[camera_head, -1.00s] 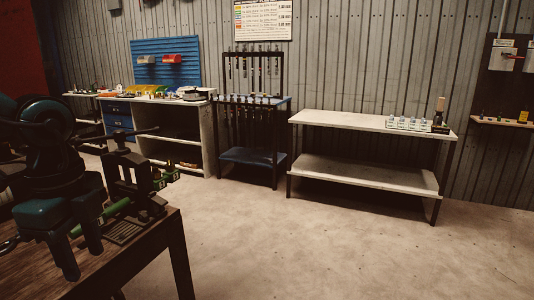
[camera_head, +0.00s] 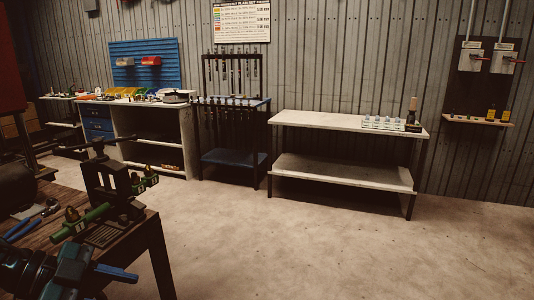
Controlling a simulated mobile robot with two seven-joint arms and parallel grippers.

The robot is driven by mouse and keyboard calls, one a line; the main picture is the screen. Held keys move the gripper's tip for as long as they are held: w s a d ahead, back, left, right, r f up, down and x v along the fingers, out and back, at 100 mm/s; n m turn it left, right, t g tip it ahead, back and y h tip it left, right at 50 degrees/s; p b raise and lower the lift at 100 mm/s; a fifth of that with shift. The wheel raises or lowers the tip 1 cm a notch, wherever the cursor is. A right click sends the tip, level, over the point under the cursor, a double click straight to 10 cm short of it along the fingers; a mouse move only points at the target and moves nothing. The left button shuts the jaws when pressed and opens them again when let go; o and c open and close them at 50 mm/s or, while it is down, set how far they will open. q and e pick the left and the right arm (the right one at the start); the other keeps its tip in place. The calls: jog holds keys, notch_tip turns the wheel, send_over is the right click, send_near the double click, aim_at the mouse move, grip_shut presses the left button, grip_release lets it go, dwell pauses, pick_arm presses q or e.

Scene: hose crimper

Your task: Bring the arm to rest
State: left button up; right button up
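My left arm's end (camera_head: 75,270) is low at the bottom left corner, in front of the wooden bench. A dark bench-mounted hose crimper (camera_head: 112,190) with a crossbar handle on top stands on the wooden bench (camera_head: 150,240). A green tool or hose piece with brass-coloured ends (camera_head: 82,222) lies at the crimper's left side. My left arm's end looks apart from it. My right gripper is out of view.
Blue-handled pliers (camera_head: 20,228) lie on the bench. A white-topped workbench (camera_head: 125,103), a hose rack (camera_head: 232,100) and a pale two-tier table (camera_head: 345,122) with small bottles stand along the wall. The concrete floor (camera_head: 320,240) in front is clear.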

pick_arm(q)
notch_tip(320, 180, down, 12)
jog(key=s+n+t+y+p, duration=0.1)
jog(key=n+t+y+p, duration=0.25)
jog(key=n+t, duration=0.65)
jog(key=s+d+f+n+g+y+p, duration=0.1)
jog(key=s+d+f+n+g+y, duration=0.2)
jog(key=s+d+f, duration=0.6)
jog(key=d+f+n+y, duration=0.1)
jog(key=d, duration=0.2)
jog(key=shift+d+f+n+g+p, duration=0.15)
jog(key=shift+d+n+g+p, duration=0.15)
jog(key=shift+g+p, duration=0.1)
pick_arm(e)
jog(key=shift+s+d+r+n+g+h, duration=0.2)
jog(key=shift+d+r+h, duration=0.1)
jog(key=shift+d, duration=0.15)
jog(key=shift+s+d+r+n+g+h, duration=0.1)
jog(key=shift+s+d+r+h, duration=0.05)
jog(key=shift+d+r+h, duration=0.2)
pick_arm(q)
jog(key=shift+a, duration=0.1)
jog(key=shift+s, duration=0.1)
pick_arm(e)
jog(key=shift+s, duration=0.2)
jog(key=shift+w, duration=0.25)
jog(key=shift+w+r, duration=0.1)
